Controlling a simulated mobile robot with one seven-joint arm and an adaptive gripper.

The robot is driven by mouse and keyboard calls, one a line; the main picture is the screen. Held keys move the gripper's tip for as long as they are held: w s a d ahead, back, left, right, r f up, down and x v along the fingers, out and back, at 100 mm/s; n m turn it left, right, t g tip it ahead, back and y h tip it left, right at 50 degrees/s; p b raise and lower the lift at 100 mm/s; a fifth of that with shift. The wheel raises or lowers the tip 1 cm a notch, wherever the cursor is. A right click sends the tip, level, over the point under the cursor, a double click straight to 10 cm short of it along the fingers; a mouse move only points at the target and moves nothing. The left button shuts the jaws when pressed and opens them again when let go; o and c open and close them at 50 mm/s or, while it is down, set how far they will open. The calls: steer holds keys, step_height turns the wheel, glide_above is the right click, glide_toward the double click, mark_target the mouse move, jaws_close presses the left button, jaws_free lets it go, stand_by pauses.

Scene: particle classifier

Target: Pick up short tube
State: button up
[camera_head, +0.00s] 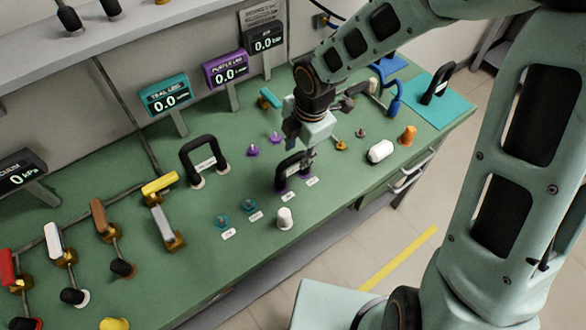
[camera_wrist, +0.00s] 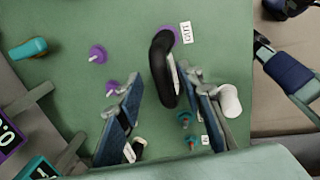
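A short black arched tube (camera_head: 281,176) with a pale label stands on the green bench, its ends at purple fittings. My gripper (camera_head: 307,152) is right above and beside it, pointing down. In the wrist view the tube (camera_wrist: 162,70) lies between my two spread blue-padded fingers (camera_wrist: 167,88). I see gaps between the tube and both fingers, so my gripper is open and empty. The tube's lower end is partly out of sight. A wider black arched tube (camera_head: 203,152) stands to the left, also with a pale label.
Teal fittings (camera_head: 221,221), a white knob (camera_head: 284,217) and a white cylinder (camera_head: 380,151) are close by. Purple fittings (camera_head: 275,137) sit behind. Several valves with coloured levers (camera_head: 160,185) fill the left. Display boxes (camera_head: 226,70) stand at the back. A black handle-shaped piece (camera_head: 437,86) is on a teal mat.

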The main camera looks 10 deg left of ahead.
steer(key=f, duration=0.2)
steer(key=shift+w+a+f, duration=0.1)
steer(key=shift+a+f, duration=0.15)
steer(key=shift+f, duration=0.15)
jaws_close()
steer(key=shift+r, duration=0.1)
steer(key=shift+r+p, duration=0.55)
steer(key=shift+r, duration=0.1)
step_height(320, 180, up, 3)
steer(key=p, duration=0.2)
steer(key=shift+f+p, duration=0.1)
steer(key=shift+p, duration=0.3)
steer(key=s+d+r+p, duration=0.3)
steer(key=s+r+p, duration=0.3)
steer(key=s, duration=0.7)
step_height(320, 180, up, 3)
steer(key=shift+s+f+p, duration=0.1)
steer(key=shift+s+p, duration=0.2)
steer(key=shift+s, duration=0.05)
